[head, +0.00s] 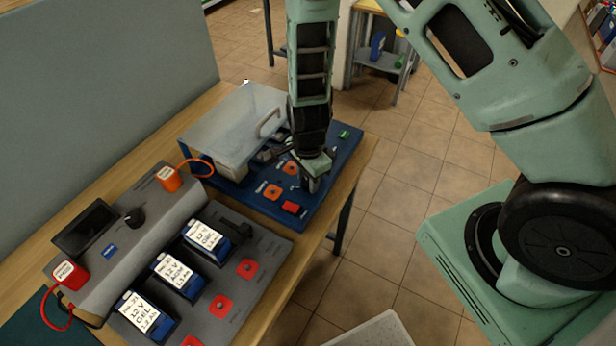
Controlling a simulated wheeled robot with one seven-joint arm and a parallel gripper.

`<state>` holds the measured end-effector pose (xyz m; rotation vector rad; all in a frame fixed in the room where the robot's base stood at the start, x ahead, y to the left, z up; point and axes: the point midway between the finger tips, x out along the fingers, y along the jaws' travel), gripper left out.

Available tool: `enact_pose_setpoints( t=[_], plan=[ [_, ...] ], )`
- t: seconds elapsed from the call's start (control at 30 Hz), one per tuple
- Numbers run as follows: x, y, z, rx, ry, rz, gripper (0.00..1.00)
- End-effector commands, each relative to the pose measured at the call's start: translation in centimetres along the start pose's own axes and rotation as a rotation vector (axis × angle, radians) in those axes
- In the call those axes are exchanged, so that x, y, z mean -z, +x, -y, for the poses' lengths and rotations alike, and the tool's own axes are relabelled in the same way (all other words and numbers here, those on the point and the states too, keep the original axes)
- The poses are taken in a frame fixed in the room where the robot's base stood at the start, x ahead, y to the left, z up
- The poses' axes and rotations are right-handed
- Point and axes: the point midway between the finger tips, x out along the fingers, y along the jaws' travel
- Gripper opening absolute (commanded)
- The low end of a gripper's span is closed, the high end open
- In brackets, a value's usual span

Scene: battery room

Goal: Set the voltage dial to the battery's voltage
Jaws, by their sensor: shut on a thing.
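My gripper (314,172) points down over the right part of a blue panel (342,165). It is shut on a small dark knob (309,185), which looks like the voltage dial; the fingers cover most of it and its setting cannot be read. Three batteries with blue cases and white labels stand in a row on a grey unit: the near one (143,315) reads 12 V GEL, the middle one (175,275) 12 V AGM, and the far one (206,239) seems to read 12 V too.
Tiled floor lies right of the wooden bench (352,186).

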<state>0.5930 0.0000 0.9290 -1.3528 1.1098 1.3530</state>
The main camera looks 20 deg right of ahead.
Motion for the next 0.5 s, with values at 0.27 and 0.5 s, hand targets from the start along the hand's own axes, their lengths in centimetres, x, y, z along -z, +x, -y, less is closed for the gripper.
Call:
enact_pose_setpoints(
  t=[0.27, 0.5],
  plan=[
    [0.00, 0.01, 0.03, 0.001, -0.090, 0.000, 0.11],
    [0.00, 0.07, 0.03, 0.001, -0.275, 0.000, 0.11]
  ],
)
